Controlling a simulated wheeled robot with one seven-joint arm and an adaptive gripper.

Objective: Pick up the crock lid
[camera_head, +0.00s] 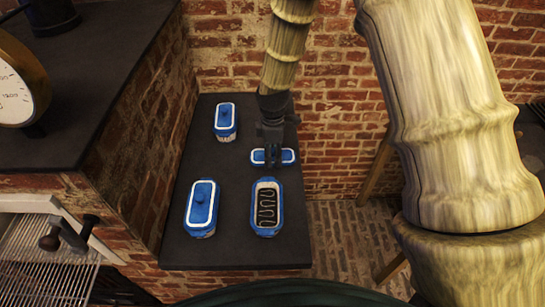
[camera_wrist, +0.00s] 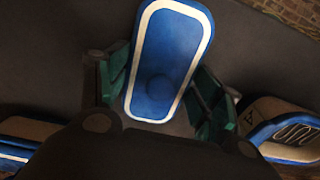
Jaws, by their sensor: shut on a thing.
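The crock lid (camera_head: 288,156) is blue with a white rim and a round knob. My gripper (camera_head: 271,158) is shut on it from above; in the wrist view the lid (camera_wrist: 176,42) sits between the two green-padded fingers (camera_wrist: 160,88). I cannot tell how far it is above the dark slab. Just in front of it in the head view is an open blue and white crock (camera_head: 266,231) with a dark wavy element inside. Part of a crock (camera_wrist: 285,128) shows at the right of the wrist view. My fingers hide the lid's middle in the head view.
Two lidded crocks stand on the dark slab (camera_head: 235,255): one at the back left (camera_head: 225,118), one at the front left (camera_head: 201,205). A raised dark counter (camera_head: 90,90) with a dial (camera_head: 15,85) is at left. A brick wall (camera_head: 225,55) stands behind.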

